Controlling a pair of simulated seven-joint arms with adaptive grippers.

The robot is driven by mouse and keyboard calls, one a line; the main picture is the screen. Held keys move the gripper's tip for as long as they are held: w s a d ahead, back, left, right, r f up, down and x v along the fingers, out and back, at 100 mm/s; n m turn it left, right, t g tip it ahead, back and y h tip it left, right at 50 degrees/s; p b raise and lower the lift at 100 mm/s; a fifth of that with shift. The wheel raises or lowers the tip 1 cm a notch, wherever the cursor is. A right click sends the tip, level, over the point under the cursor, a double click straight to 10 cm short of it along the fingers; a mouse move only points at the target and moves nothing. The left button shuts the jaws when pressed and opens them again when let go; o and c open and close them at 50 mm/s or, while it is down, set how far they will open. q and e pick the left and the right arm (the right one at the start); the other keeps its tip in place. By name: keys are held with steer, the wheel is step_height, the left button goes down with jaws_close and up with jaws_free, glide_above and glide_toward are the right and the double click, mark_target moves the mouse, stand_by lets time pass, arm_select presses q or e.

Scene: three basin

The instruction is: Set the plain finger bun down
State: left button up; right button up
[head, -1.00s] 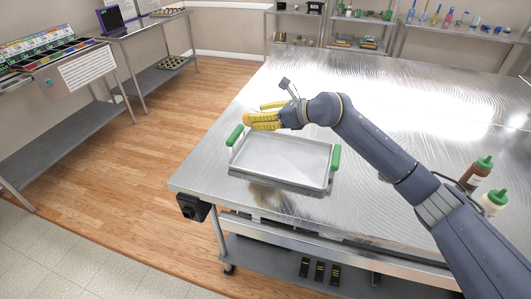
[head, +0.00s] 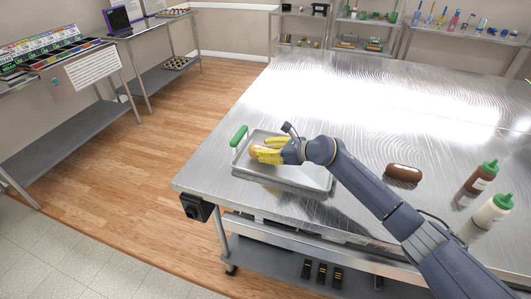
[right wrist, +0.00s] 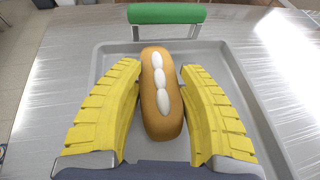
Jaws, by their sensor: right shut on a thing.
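A golden-brown finger bun (right wrist: 161,95) with three white blobs in a line along its top is between the yellow fingers of my right gripper (right wrist: 161,105). In the head view the bun (head: 256,152) shows only at its end, beyond the fingers. My right gripper (head: 268,151) is shut on the bun, over the left part of a shallow metal tray (head: 290,181). I cannot tell whether the bun touches the tray floor. My left gripper is not in view.
The tray has a green handle (head: 239,137) at its left; my arm hides the other side. Two green-capped bottles (head: 476,184) (head: 492,212) stand further right. The back of the table is clear.

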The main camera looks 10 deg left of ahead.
steer(key=shift+f, duration=0.55)
steer(key=shift+f, duration=0.15)
steer(key=o, duration=1.1)
steer(key=shift+o, duration=0.2)
steer(key=shift+d+r, duration=0.2)
steer(key=shift+r, duration=0.05)
steer(key=v, duration=1.1)
steer(key=shift+s+d+r, duration=0.1)
steer(key=shift+s+d, duration=0.1)
